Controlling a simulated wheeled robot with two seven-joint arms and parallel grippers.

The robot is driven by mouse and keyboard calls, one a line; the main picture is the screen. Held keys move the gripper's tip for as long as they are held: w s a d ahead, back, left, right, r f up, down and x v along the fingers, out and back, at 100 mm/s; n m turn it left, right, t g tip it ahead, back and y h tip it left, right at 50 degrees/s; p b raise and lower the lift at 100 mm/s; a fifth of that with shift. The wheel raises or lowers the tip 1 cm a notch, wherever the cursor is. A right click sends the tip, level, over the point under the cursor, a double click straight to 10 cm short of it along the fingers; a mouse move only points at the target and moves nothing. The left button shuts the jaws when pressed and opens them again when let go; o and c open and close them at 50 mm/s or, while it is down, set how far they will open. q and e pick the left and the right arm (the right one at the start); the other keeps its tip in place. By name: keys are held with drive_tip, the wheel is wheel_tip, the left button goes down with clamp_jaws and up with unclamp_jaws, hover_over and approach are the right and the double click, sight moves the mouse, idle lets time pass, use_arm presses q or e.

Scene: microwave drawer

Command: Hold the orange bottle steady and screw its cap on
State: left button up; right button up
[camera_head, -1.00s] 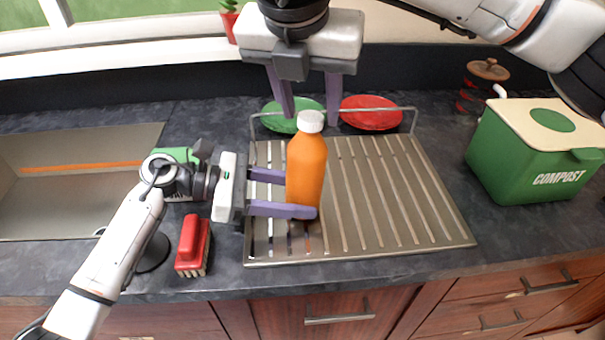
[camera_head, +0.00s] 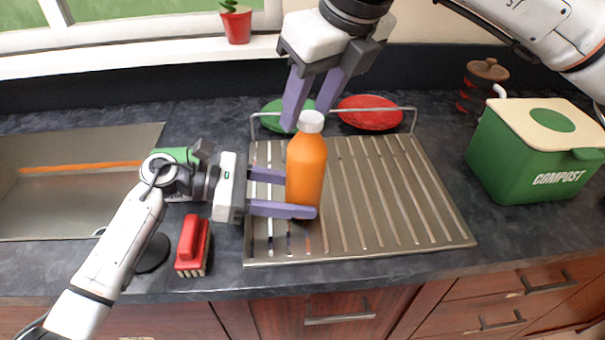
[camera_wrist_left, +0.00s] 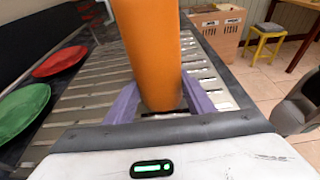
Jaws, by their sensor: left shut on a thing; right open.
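The orange bottle (camera_head: 306,170) stands upright on the left part of the metal drying rack. Its white cap (camera_head: 311,122) sits on top of the neck; how tightly it is screwed cannot be told. My left gripper (camera_head: 292,195) comes from the left, low down, and is shut on the bottle's body. In the left wrist view the bottle (camera_wrist_left: 155,50) stands between the purple fingers, its top out of frame. My right gripper (camera_head: 306,110) is open, with its purple fingers pointing down around or just behind the cap; contact cannot be told.
The slatted rack (camera_head: 400,200) is clear right of the bottle. A green plate (camera_head: 275,115) and red plate (camera_head: 370,113) are behind. A green compost bin (camera_head: 535,155) stands right. A red brush (camera_head: 192,245) and the sink (camera_head: 70,190) are left.

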drive_tip(key=n+g, duration=0.1)
drive_tip(key=n, duration=0.2)
drive_tip(key=n+y, duration=0.1)
drive_tip(key=n, duration=0.2)
drive_tip(key=shift+g+y, duration=0.3)
drive_tip(key=shift+g, duration=0.1)
drive_tip(key=n+g, duration=0.2)
drive_tip(key=n, duration=0.3)
drive_tip(key=c, duration=1.1)
clamp_jaws()
